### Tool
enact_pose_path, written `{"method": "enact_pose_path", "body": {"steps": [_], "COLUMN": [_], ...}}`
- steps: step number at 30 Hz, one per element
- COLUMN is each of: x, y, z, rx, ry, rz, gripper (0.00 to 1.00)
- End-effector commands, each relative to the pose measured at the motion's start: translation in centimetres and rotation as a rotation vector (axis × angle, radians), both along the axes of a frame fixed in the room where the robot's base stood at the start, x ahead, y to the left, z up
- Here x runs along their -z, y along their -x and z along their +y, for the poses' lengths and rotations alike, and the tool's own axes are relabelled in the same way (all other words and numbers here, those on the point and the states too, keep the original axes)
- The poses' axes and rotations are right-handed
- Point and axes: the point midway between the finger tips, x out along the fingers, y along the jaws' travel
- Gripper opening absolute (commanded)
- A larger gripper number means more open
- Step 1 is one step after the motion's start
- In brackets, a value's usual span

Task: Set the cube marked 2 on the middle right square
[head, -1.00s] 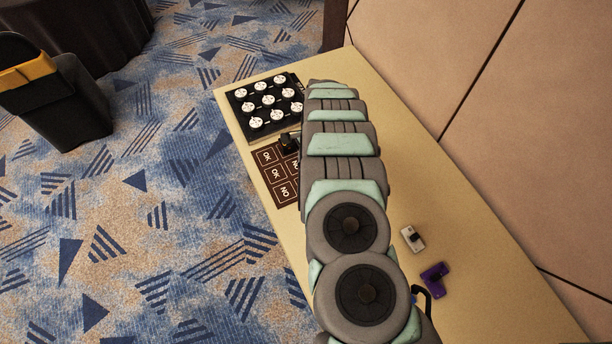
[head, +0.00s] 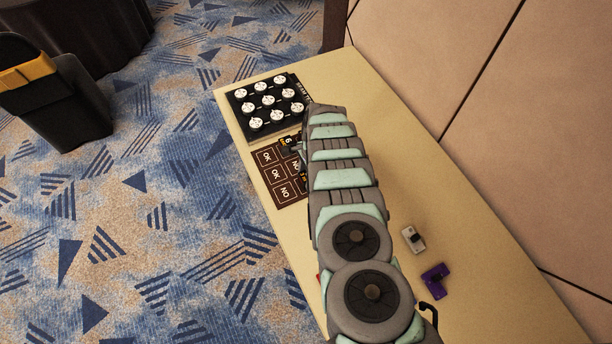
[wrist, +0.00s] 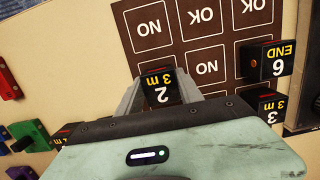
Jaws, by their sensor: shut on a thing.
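The cube marked 2 (wrist: 160,88) is black with an orange top edge and yellow "3 m" lettering. My gripper (wrist: 158,92) is shut on it, a finger on either side. In the head view the board (head: 267,173) is partly hidden by my arm, which also hides most of the gripper.
A cube marked 6 END (wrist: 268,60) stands on the board, with another 3 m cube (wrist: 266,101) near it. Another dark cube (wrist: 66,132) and coloured blocks lie left. A black panel with white dials (head: 266,102) is behind the board. White (head: 413,239) and purple (head: 435,279) pieces lie right.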

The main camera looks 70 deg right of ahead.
Motion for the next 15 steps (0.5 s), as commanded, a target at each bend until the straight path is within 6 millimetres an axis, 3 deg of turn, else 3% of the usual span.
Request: {"method": "enact_pose_path", "body": {"steps": [5,6,13,15], "x": [0.58,0.42,0.38,0.39], "y": [0.00,0.01,0.03,0.03], "z": [0.05,0.04,0.05,0.07], "rx": [0.000,0.000,0.000,0.000], "ry": [-0.001,-0.001,-0.001,-0.001], "rz": [0.001,0.001,0.001,0.002], "gripper": [0.01,0.46,0.64,0.65]}}
